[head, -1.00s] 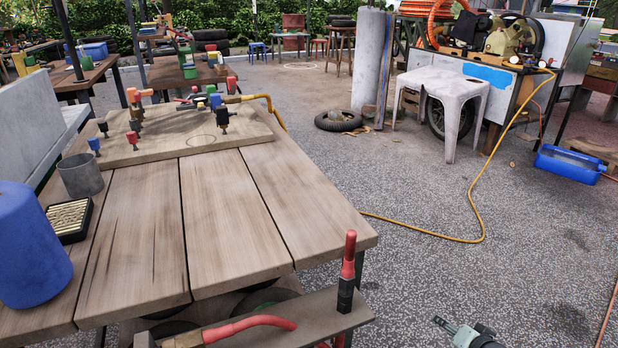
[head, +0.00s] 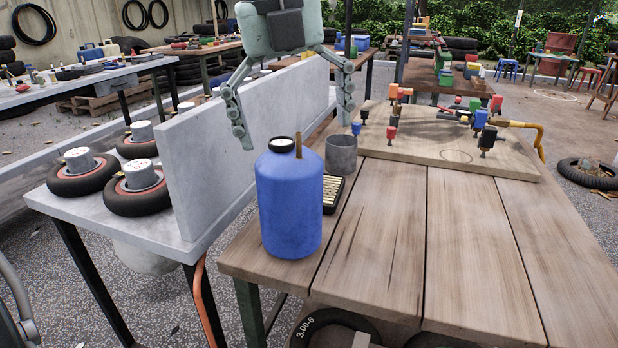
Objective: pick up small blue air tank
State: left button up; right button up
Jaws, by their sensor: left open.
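The small blue air tank (head: 289,205) stands upright near the left front corner of the wooden table (head: 390,230). It has a black-rimmed gauge and a brass stem on top. My left gripper (head: 294,120) hangs from the top of the head view, its fingers spread wide and pointing down. It appears above and behind the tank, with nothing between its fingers; the tank's top shows between and below the fingertips. My right gripper is not in the head view now.
A grey cup (head: 341,155) and a black tray (head: 332,192) sit just right of the tank. A wooden board (head: 432,143) with coloured valve fittings lies further back. An upright grey panel (head: 225,150) and several small wheels (head: 84,172) are at left.

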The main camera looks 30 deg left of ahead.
aim_at(289, 177)
pick_arm(q)
jog(key=shift+s+a+f+g+y, duration=0.25)
jog(key=shift+s+f+g+y, duration=0.15)
jog(key=shift+s+y, duration=0.2)
jog(key=shift+s+a+f, duration=0.1)
jog(key=shift+f, duration=0.15)
jog(key=f, duration=0.2)
jog(key=w+f, duration=0.1)
jog(key=f, duration=0.4)
jog(key=shift+w+a+p, duration=0.3)
jog(key=shift+a, duration=0.1)
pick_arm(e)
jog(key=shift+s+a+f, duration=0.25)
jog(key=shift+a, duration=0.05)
pick_arm(q)
jog(key=c, duration=1.8)
jog(key=shift+r, duration=0.2)
jog(key=shift+c, duration=0.2)
